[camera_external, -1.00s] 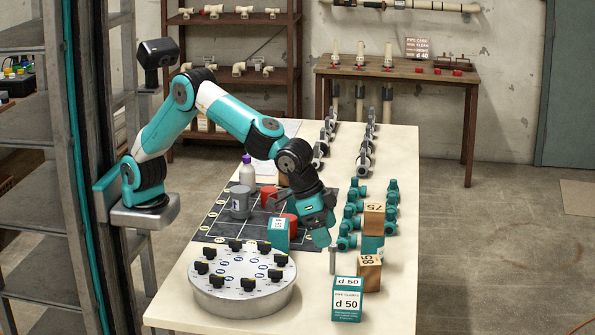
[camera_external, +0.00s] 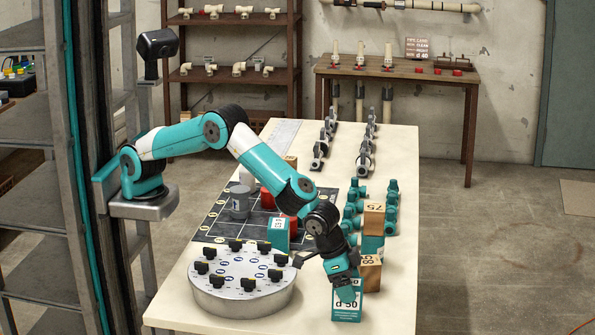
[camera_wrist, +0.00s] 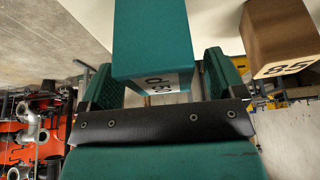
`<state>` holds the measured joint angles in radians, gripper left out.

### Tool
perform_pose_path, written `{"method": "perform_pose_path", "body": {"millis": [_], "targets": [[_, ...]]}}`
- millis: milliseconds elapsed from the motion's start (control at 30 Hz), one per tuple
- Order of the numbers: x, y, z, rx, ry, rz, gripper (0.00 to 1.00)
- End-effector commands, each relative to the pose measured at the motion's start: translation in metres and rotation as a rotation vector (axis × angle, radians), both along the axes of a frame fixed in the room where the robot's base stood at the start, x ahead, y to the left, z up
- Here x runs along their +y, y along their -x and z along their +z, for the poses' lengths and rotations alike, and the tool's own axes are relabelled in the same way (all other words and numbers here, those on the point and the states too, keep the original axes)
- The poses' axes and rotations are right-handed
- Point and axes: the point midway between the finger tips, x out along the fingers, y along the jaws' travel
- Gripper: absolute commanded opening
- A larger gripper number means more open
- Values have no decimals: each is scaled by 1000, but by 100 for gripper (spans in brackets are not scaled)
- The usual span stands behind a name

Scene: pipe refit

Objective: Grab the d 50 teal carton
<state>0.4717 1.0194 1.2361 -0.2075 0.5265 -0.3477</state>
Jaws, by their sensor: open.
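The d 50 teal carton (camera_external: 347,309) stands on the front right part of the table. Its white label shows below my gripper, which hides its upper part. My gripper (camera_external: 347,290) is over the carton in the external view. In the wrist view the carton (camera_wrist: 152,40) lies between the two teal fingers of my gripper (camera_wrist: 160,85), with its d 50 label facing the palm. The fingers are open, with a narrow gap to the carton on the right side. I cannot tell whether either finger touches it.
A round grey dial plate (camera_external: 242,283) is to the left.

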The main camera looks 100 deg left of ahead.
Motion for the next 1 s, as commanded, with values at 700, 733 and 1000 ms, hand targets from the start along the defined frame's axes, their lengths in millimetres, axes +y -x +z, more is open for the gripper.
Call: {"method": "perform_pose_path", "body": {"millis": [700, 733, 1000], "targets": [[0, -7, -13, -3, 1, 1, 26], [0, -7, -13, -3, 1, 1, 26], [-1, -7, -7, -5, 2, 0, 26]]}}
